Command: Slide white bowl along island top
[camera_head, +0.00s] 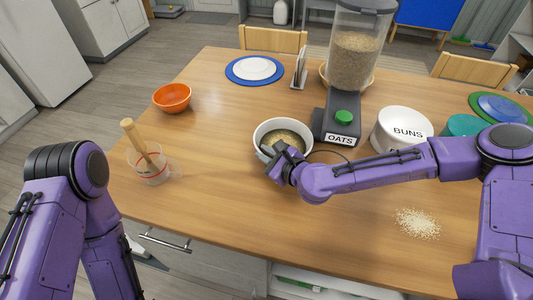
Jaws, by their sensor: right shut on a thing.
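The white bowl (258,133) stands upright on the wooden island top (225,200), in front of the oats dispenser, with a brownish grainy fill inside. My right gripper (270,153) reaches in from the right and is shut on the bowl's near rim. The gripper and wrist hide part of the bowl's near side. My left arm hangs at the lower left, off the island's edge, and its gripper is not in view.
The oats dispenser (343,117) stands just right of the bowl, with the BUNS container (405,131) farther right. An orange bowl (172,98) and a measuring cup with a wooden-handled tool (150,167) are at left. Spilled grains (417,223) lie front right. The front middle is clear.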

